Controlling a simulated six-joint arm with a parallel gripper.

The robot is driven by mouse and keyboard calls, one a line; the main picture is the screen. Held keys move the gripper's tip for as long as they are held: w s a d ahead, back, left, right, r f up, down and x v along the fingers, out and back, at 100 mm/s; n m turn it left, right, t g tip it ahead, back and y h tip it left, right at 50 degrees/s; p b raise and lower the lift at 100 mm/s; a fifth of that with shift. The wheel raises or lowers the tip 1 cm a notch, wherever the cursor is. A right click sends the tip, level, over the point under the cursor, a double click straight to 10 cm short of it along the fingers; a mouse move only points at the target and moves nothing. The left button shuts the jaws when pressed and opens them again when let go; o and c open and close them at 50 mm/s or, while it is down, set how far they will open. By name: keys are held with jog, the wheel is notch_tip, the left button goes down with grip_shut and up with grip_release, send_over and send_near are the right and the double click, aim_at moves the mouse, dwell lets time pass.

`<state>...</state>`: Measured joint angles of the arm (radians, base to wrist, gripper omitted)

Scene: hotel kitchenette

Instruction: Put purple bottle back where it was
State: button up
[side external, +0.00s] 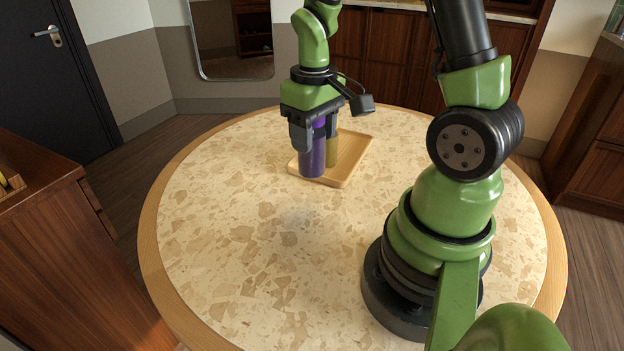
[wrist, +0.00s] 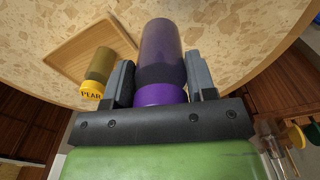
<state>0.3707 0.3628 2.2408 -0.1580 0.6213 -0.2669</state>
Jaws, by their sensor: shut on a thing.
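The purple bottle (side external: 313,158) is upright between the fingers of my gripper (side external: 309,133) in the side view. My gripper is shut on it near its purple cap. In the wrist view the purple bottle (wrist: 162,55) runs away from the gripper (wrist: 161,85), with a finger on each side. In the side view the bottle overlaps the front left part of the wooden tray (side external: 350,172); I cannot tell whether its base touches the tray or the table. The tray also shows in the wrist view (wrist: 88,48).
A yellow-brown bottle (side external: 332,150) with a yellow cap marked PEAR (wrist: 91,91) stands on the tray, close beside my gripper. The round stone-patterned table (side external: 240,250) is clear at the front and left. Wooden cabinets stand beyond the table.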

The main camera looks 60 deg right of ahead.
notch_tip(320, 180, down, 10)
jog(key=shift+r, duration=0.2)
dwell(0.4)
jog(key=o, duration=1)
jog(key=shift+f, duration=0.1)
notch_tip(320, 180, up, 12)
jog(key=shift+r, duration=0.1)
jog(key=s+a+r+t, duration=0.2)
jog(key=a+r, duration=0.1)
jog(key=r, duration=0.1)
jog(key=s+a+r+t+y, duration=0.1)
jog(key=s+a+r+t, duration=0.1)
jog(key=s+a+r, duration=0.1)
jog(key=s+a+r+m+t+y, duration=0.1)
jog(key=s+a+r+t, duration=0.2)
jog(key=a+r, duration=0.2)
jog(key=shift+a+r, duration=0.25)
jog(key=shift+r, duration=0.35)
